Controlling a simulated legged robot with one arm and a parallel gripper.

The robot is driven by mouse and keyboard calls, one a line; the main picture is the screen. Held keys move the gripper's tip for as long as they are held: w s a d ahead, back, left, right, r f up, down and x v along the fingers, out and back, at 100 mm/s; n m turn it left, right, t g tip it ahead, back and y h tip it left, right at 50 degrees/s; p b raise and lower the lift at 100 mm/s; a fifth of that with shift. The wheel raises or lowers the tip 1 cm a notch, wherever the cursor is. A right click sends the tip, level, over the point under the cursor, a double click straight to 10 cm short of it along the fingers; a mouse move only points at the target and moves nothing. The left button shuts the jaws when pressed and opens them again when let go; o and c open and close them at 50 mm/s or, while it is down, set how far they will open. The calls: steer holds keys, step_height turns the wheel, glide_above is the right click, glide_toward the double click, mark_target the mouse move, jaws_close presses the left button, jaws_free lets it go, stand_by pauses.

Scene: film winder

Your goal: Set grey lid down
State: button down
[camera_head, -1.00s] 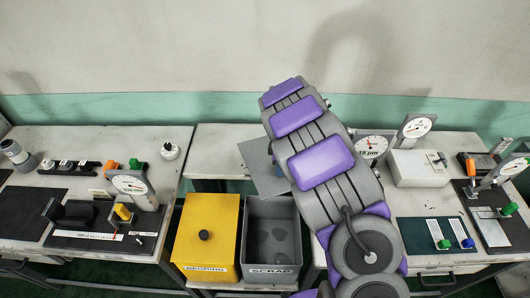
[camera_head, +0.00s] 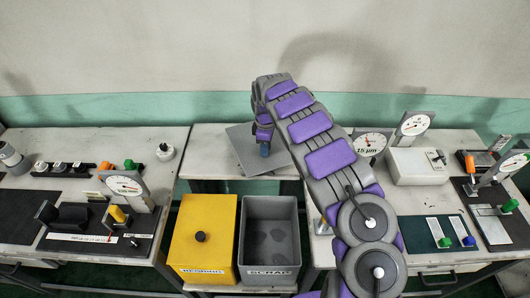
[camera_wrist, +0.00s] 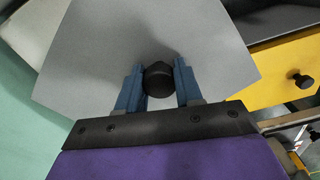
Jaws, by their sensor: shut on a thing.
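The grey lid (camera_head: 242,138) is a flat square plate at the back middle in the head view, over the small white table between the two benches. In the wrist view the lid (camera_wrist: 110,45) fills the upper middle, with a black round knob (camera_wrist: 158,82) on it. My gripper (camera_head: 264,150) is shut on that knob. In the wrist view the blue fingers of my gripper (camera_wrist: 158,92) stand on either side of the knob. I cannot tell whether the lid touches the tabletop.
The open grey scrap bin (camera_head: 297,236) stands below and in front of the small table (camera_head: 208,152). A yellow lidded bin (camera_head: 236,220) stands to its left. Instrument benches flank both sides. The small table's left part is bare.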

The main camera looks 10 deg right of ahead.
steer(key=shift+w+f, duration=0.1)
steer(key=shift+w, duration=0.25)
step_height(320, 180, down, 3)
steer(key=shift+f+b, duration=0.2)
steer(key=shift+b, duration=0.45)
steer(key=shift+r, duration=0.1)
steer(key=c, duration=0.7)
jaws_free()
steer(key=shift+c, duration=0.2)
